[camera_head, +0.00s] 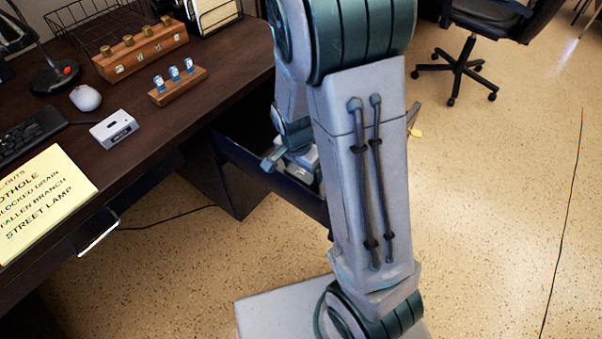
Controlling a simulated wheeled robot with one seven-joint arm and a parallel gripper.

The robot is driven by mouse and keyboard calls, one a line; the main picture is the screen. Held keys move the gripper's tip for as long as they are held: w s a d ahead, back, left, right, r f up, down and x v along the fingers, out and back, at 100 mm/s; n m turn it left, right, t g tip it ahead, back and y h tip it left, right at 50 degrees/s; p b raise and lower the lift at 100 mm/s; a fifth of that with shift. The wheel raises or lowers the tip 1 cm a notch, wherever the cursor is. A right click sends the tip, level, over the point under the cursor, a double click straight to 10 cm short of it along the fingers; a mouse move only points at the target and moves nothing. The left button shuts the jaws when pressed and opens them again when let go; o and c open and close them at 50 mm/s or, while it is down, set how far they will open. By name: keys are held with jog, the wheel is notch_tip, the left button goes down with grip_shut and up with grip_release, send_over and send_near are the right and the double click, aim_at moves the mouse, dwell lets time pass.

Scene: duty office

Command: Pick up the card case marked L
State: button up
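No case with a readable letter L shows in the head view. An open dark drawer (240,158) juts out from under the desk, and my arm hides much of its inside. My gripper (276,160) is at or just above this drawer, pointing down. One teal finger part shows at its left; the rest is hidden, so I cannot tell its opening or whether it holds anything. Pale shapes (303,174) lie beside it at the drawer, too covered to identify.
The dark desk (225,75) holds a small grey box (113,129), a mouse (85,98), a keyboard (30,133), a yellow list (42,200), a wooden rack with blue-topped pieces (176,82) and a wooden box with knobs (140,52). An office chair (475,45) stands at right; the floor (490,210) is open.

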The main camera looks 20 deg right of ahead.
jog(key=shift+c, duration=0.8)
